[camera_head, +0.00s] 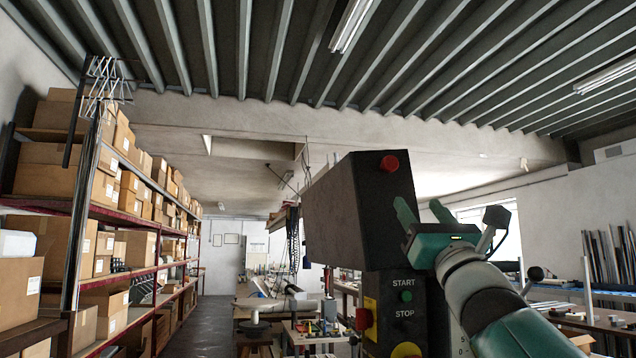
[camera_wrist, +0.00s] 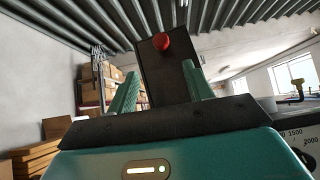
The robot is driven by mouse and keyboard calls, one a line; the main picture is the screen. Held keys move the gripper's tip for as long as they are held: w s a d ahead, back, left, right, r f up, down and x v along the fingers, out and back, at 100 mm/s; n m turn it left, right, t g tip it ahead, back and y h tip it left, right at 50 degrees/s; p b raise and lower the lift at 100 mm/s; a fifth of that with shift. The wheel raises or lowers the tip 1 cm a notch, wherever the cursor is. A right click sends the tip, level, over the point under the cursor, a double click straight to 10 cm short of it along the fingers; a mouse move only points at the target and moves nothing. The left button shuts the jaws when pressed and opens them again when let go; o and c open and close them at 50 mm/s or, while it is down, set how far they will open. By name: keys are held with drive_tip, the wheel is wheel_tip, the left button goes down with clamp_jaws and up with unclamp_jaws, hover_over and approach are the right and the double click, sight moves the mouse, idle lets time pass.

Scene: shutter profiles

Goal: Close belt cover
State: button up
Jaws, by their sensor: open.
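The belt cover appears to be the dark box-shaped cover (camera_head: 335,210) standing up, slightly tilted, above the machine's control panel (camera_head: 403,300) in the head view. A red knob (camera_head: 389,163) sits near its top right; this knob also shows in the wrist view (camera_wrist: 161,41). My gripper (camera_head: 420,207) is open and empty, just right of the cover and below the knob. In the wrist view, the dark cover (camera_wrist: 165,78) shows beyond and between my two green fingers (camera_wrist: 158,72). I see no contact, and the exact gap is unclear. The cover's hinge is not visible.
Shelves of cardboard boxes (camera_head: 55,170) line the left. Workbenches (camera_head: 300,335) stand behind, with an open aisle (camera_head: 200,325) between.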

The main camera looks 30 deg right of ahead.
sight(392, 166)
drive_tip(key=x, duration=1.3)
drive_tip(key=shift+w+d+r, duration=0.2)
drive_tip(key=shift+w+d, duration=0.05)
clamp_jaws()
